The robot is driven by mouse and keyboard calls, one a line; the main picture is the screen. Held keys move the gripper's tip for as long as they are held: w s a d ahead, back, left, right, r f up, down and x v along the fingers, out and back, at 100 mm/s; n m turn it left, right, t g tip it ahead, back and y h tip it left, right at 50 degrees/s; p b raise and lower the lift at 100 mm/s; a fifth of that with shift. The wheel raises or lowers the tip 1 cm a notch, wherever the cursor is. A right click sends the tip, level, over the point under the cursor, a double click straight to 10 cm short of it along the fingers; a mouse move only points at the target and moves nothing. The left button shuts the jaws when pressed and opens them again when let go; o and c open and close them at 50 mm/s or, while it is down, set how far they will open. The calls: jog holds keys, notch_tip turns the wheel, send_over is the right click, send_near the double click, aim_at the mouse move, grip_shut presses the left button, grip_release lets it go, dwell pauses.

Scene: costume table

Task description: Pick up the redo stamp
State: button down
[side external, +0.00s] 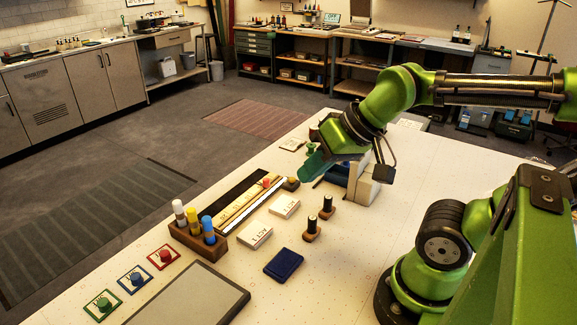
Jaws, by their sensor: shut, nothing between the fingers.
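Two stamps with black handles and wooden bases stand upright on the white table (350,250): a front stamp (311,230) and a back stamp (327,208). Their labels cannot be read, so I cannot tell which is the redo stamp. My gripper (308,174), with teal fingers, is shut and empty. It appears above the table, behind the two stamps in the picture and apart from them. A dark blue pad (284,263) lies in front of the stamps.
Two white lettered blocks (255,236) (284,207) lie left of the stamps. A wooden holder (198,239) carries several coloured tubes. A long ruler (245,206) lies behind. A white block-like object (367,187) stands near my gripper. Table right of the stamps is clear.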

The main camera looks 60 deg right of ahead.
jog(key=c, duration=0.8)
grip_release()
jog(key=shift+c, duration=0.2)
jog(key=shift+f, duration=0.1)
jog(key=m+g+h, duration=0.3)
jog(key=m+g, duration=0.3)
send_near(329, 197)
jog(key=f, duration=0.7)
jog(key=w+d+f, duration=0.1)
jog(key=f, duration=0.2)
jog(key=shift+w+f, duration=0.1)
jog(key=shift+f, duration=0.25)
